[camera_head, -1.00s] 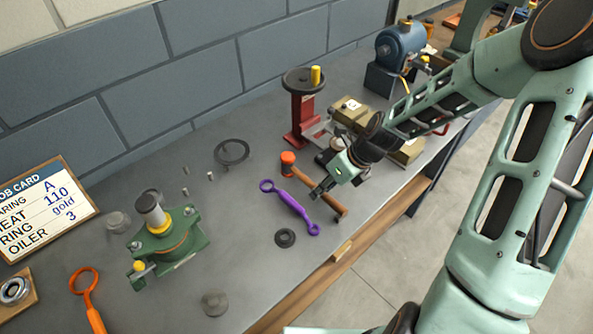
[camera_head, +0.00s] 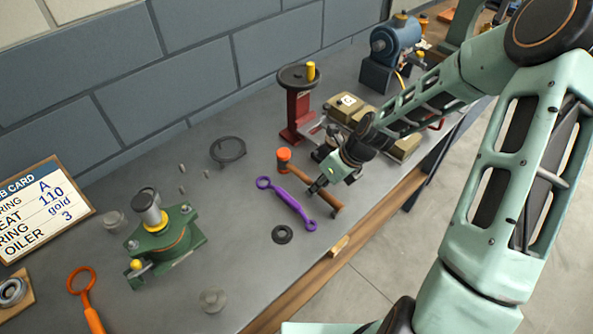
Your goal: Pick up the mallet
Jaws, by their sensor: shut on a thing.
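The mallet has an orange head (camera_head: 284,154) and a brown wooden handle (camera_head: 329,200). It is at the middle of the grey bench, right of the purple wrench. My gripper (camera_head: 315,187) comes from the upper right and is shut on the mallet's handle, about midway along it. The fingertips cover part of the handle. I cannot tell whether the mallet is clear of the bench top.
A purple wrench (camera_head: 287,204) and a black ring (camera_head: 282,235) lie close to the mallet. A red press (camera_head: 298,110) stands behind it. A green casing (camera_head: 164,240) is at left, with an orange wrench (camera_head: 82,287) in front. The bench's wooden front edge (camera_head: 375,209) is near.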

